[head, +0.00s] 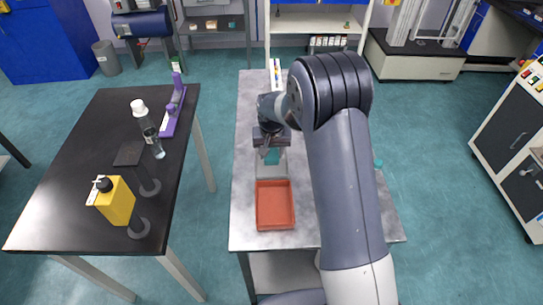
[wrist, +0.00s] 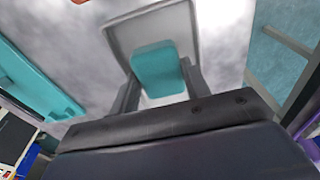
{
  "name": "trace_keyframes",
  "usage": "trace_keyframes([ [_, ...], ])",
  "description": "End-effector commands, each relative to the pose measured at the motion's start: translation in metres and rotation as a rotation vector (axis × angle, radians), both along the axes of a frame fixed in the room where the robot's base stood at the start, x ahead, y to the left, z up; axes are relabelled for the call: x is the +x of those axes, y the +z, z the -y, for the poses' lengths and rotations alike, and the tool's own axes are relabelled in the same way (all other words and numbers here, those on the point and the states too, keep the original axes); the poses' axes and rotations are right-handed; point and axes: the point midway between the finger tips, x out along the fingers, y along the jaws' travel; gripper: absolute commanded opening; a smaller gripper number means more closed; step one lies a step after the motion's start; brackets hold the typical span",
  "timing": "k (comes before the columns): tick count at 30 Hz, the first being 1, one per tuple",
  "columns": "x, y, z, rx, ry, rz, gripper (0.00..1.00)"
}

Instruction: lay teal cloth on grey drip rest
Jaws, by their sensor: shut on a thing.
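The teal cloth (wrist: 160,68) is a small folded pad between the two fingers of my gripper (wrist: 160,88) in the wrist view. My gripper is shut on it. The grey drip rest (wrist: 122,37) is a shallow tray with a pale rim, directly behind the cloth in that view. In the head view my gripper (head: 270,146) points down over the back part of the drip rest (head: 271,171), and the cloth (head: 272,157) shows just below it. The cloth lies within the rest's outline; I cannot tell whether it touches the rest.
A red-orange tray (head: 275,206) sits directly in front of the drip rest on the grey table (head: 246,180). A teal object (wrist: 35,75) lies to the left in the wrist view. A black table (head: 90,150) at left holds a yellow container (head: 117,201) and a bottle (head: 148,132).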

Motion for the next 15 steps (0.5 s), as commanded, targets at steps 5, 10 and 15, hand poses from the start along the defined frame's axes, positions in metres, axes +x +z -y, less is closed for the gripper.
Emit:
trace_keyframes([
  [5,-0.001,-0.025,0.0,-0.001,0.0,-0.004,0.23],
  [10,0.0,-0.027,0.0,0.0,0.0,-0.001,0.23],
  [15,0.0,-0.031,0.0,0.0,0.0,-0.001,0.23],
])
